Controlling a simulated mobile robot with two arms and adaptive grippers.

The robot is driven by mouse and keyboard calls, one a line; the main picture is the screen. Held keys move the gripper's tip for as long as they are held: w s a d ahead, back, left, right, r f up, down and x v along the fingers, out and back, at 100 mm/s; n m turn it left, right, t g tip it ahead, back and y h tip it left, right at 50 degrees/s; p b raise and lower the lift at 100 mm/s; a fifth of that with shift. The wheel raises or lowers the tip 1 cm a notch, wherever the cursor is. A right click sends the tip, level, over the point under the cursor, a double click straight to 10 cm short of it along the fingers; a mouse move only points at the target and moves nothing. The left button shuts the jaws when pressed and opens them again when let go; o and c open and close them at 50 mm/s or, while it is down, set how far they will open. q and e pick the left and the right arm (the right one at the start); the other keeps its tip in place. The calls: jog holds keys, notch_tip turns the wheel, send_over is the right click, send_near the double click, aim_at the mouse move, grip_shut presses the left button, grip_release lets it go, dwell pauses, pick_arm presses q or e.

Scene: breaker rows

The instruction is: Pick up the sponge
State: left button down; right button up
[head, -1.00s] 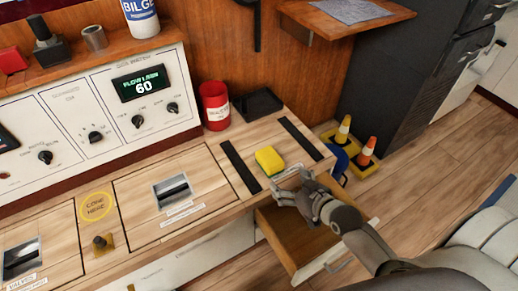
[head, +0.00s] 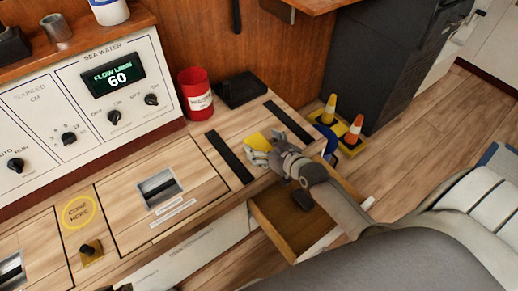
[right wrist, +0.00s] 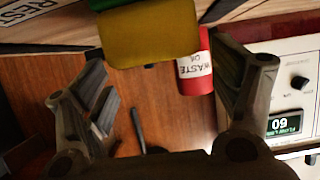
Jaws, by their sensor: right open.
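The yellow sponge (head: 257,141) lies on the wooden counter between two dark strips, partly hidden by my right gripper (head: 268,152). In the right wrist view the sponge (right wrist: 150,36) shows yellow with a green side, at the top of the picture. My right gripper (right wrist: 168,92) is open there, with one finger at each side of the picture. The sponge lies toward the gap between the fingers, and neither finger is visibly closed on it. Whether a finger touches it I cannot tell. My left gripper is not in view.
A red can (head: 196,94) and a black tray (head: 241,90) stand behind the sponge. An open drawer (head: 281,222) juts out below my right arm. The control panel (head: 80,105) is at left.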

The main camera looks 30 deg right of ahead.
aim_at(256, 140)
jog(key=b+x, duration=0.1)
jog(key=x, duration=0.2)
jog(key=shift+w+f, duration=0.1)
jog(key=shift+w, duration=0.35)
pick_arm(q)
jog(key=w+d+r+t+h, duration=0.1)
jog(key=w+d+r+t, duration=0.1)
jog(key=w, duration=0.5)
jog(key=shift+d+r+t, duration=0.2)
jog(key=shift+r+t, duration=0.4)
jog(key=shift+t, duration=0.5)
pick_arm(e)
jog(key=c, duration=0.9)
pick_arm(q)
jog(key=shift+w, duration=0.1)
